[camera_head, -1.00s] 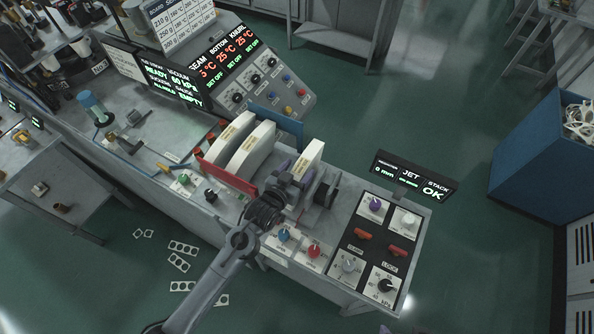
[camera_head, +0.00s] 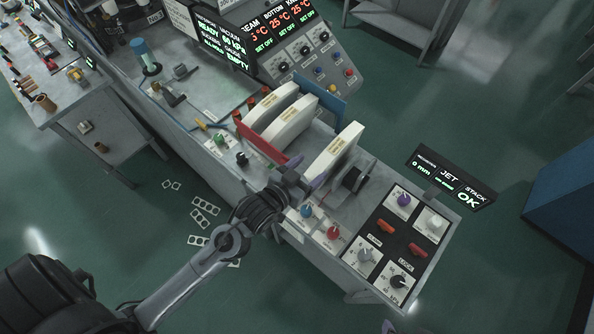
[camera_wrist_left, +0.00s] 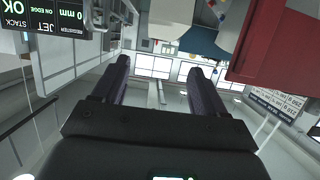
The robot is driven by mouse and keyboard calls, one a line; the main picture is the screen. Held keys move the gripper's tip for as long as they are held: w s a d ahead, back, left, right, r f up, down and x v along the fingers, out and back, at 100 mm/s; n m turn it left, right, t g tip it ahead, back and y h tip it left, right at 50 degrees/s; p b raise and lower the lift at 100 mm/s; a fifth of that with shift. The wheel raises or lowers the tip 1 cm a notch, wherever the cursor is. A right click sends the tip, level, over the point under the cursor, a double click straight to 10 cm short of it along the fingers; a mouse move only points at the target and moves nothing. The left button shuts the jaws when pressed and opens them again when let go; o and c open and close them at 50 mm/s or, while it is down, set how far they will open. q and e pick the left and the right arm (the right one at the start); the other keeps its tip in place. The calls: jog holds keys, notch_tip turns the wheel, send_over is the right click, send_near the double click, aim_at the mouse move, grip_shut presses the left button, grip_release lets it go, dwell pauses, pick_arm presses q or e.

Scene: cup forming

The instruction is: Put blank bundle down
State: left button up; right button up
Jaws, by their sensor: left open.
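A white blank bundle (camera_head: 335,148) with a tan label stands on edge in the feed bay of the bench, beside a black knob-like part (camera_head: 355,178). My left gripper (camera_head: 305,173) is at its near end, with purple-padded fingers apart. The head view does not clearly show whether they touch the bundle. In the left wrist view the same gripper (camera_wrist_left: 159,65) is open, with no bundle seen between its fingers. Two more bundles, a rear one (camera_head: 271,104) and a front one (camera_head: 290,122), stand in a rack with a red side (camera_head: 254,152). My right gripper is not in view.
A display reading "0 mm", "JET" and "STACK OK" (camera_head: 450,180) stands right of the bay. A knob panel (camera_head: 400,238) lies in front of it. A sloped heater panel (camera_head: 300,55) is behind the rack. Flat white scraps (camera_head: 205,207) lie on the floor.

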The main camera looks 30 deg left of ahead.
pick_arm(q)
jog(key=s+a+f+g, duration=0.1)
jog(key=s+f+g, duration=0.3)
jog(key=s, duration=0.5)
jog(key=shift+s+a+f+g+y, duration=0.2)
jog(key=shift+s+f+g+y, duration=0.2)
jog(key=shift+g, duration=0.4)
jog(key=s+g, duration=0.1)
jog(key=s, duration=0.2)
jog(key=s+a+g, duration=0.1)
jog(key=s+g, duration=0.1)
jog(key=s, duration=0.2)
jog(key=s+a+f+g, duration=0.1)
jog(key=s+g, duration=0.1)
jog(key=s, duration=0.1)
jog(key=shift+s+m+y, duration=0.3)
jog(key=shift+y, duration=0.1)
jog(key=c, duration=0.3)
jog(key=shift+d, duration=0.1)
